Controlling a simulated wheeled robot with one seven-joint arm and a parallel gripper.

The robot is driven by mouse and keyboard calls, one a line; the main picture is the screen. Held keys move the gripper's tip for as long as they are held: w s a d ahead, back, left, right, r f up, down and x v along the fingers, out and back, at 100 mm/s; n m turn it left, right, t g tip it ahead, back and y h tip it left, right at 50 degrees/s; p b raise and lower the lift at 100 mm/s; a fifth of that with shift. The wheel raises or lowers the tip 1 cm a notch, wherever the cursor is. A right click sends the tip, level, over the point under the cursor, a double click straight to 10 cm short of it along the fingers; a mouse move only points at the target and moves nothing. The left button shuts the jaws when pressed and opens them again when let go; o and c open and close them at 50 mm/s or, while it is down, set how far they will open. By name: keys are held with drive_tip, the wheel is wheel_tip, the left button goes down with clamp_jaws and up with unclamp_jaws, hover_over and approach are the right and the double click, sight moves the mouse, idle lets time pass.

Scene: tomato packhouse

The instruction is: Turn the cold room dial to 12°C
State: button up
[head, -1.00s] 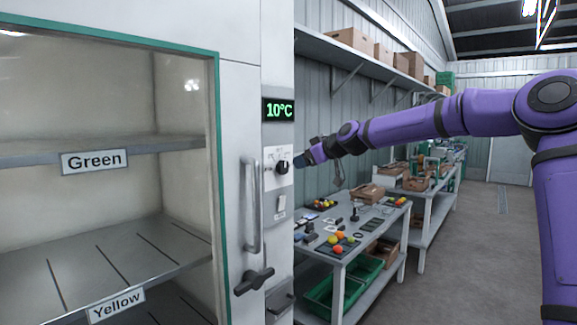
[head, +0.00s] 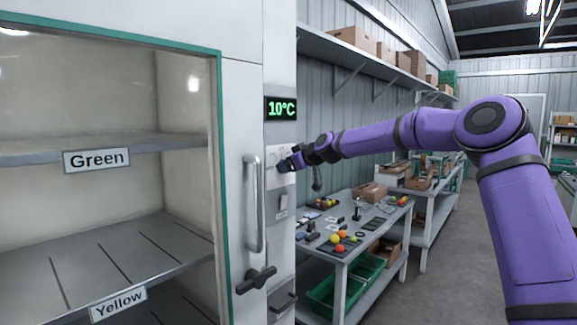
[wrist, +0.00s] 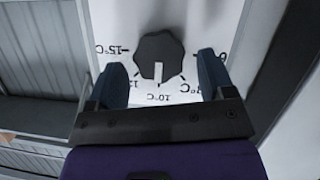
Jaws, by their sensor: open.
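The cold room dial (wrist: 160,48) is a dark, lobed knob on a white plate in the wrist view. Its white pointer line points down in that picture, towards the 10°C mark. A 15°C mark shows at left; other marks are partly covered by the fingers. The green display (head: 281,108) above the dial reads 10°C. My gripper (wrist: 161,62) is open, one blue finger on each side of the knob, with gaps visible between fingers and knob. In the head view my gripper (head: 287,163) is at the dial plate and hides the knob.
The cold room door handle (head: 253,205) and a dark latch (head: 255,281) are left of the dial. A switch (head: 283,203) sits below it. A worktable (head: 341,246) with vegetables and small tools stands to the right, under a long shelf (head: 350,60) with boxes.

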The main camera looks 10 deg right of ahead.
drive_tip(key=shift+w+a+f, duration=0.2)
drive_tip(key=shift+w+a, duration=0.05)
drive_tip(key=shift+w, duration=0.1)
drive_tip(key=c, duration=0.9)
drive_tip(key=shift+w+d+f+m+g+y, duration=0.1)
drive_tip(key=shift+m+g+y, duration=0.25)
drive_tip(key=shift+m+y, duration=0.45)
drive_tip(key=shift+w+d+r+m+g+y, duration=0.15)
drive_tip(key=shift+m+g+y, duration=0.2)
drive_tip(key=shift+m, duration=0.85)
drive_tip(key=shift+d+f+m+g+y, duration=0.15)
drive_tip(key=shift+m+g+y, duration=0.15)
drive_tip(key=shift+m+y, duration=0.55)
drive_tip(key=shift+m, duration=0.25)
